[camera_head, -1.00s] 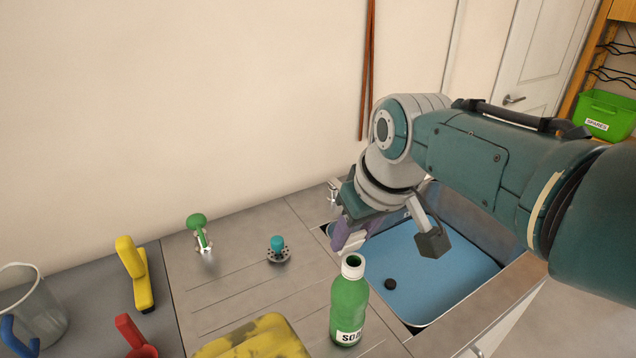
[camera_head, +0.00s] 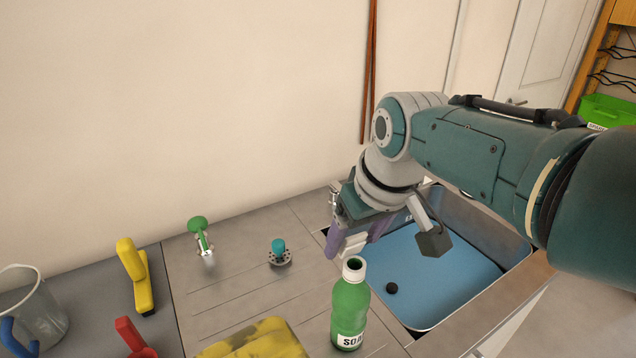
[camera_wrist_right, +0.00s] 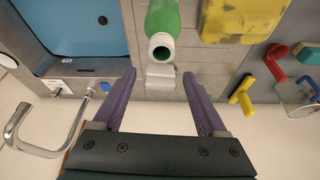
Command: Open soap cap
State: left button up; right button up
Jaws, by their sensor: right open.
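The green soap bottle (camera_head: 350,312) stands upright on the counter by the sink, its label partly readable. Its pale neck shows a dark open mouth, with no cap seen on it. In the right wrist view the bottle (camera_wrist_right: 163,18) points its mouth towards my gripper. My right gripper (camera_head: 358,241) is open just behind the bottle neck, its purple fingers apart. In the wrist view the right gripper (camera_wrist_right: 160,76) has a small white block-like thing (camera_wrist_right: 160,82) showing between its fingers; I cannot tell whether it is a cap or whether it is touched. My left gripper is not in view.
The blue sink basin (camera_head: 450,268) with a small dark round thing (camera_head: 392,287) lies to the right. A yellow sponge-like block (camera_head: 255,342), a teal-knobbed fitting (camera_head: 279,250), a green-handled valve (camera_head: 202,235), a yellow handle (camera_head: 136,275) and a clear jug (camera_head: 40,310) are left.

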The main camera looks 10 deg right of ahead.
aim_at(357, 266)
jog(key=p+v, duration=0.3)
jog(key=shift+r, duration=0.3)
jog(key=p+v, duration=0.1)
jog(key=v, duration=0.5)
jog(key=shift+s, duration=0.2)
jog(key=shift+r, duration=0.1)
